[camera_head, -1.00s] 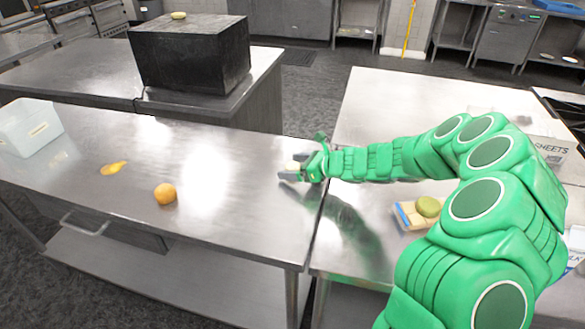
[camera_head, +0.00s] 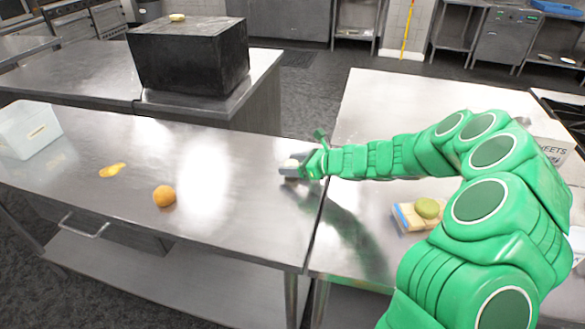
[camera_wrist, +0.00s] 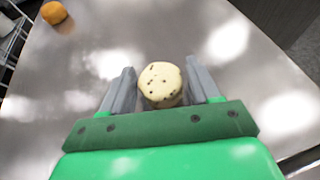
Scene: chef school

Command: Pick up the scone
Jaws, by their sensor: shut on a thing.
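The scone (camera_wrist: 160,84) is round and pale with dark specks. In the wrist view it sits between the two grey fingers of my gripper (camera_wrist: 161,86), which are shut on it. In the head view my gripper (camera_head: 291,168) is at the right end of the left steel table, with the scone (camera_head: 291,163) a small pale patch between its fingers, partly hidden. I cannot tell whether the scone touches the tabletop.
An orange (camera_head: 164,196) and a yellow item (camera_head: 112,170) lie left on the steel table (camera_head: 235,215). A translucent bin (camera_head: 28,130) stands at its far left. A black box (camera_head: 190,58) stands behind.

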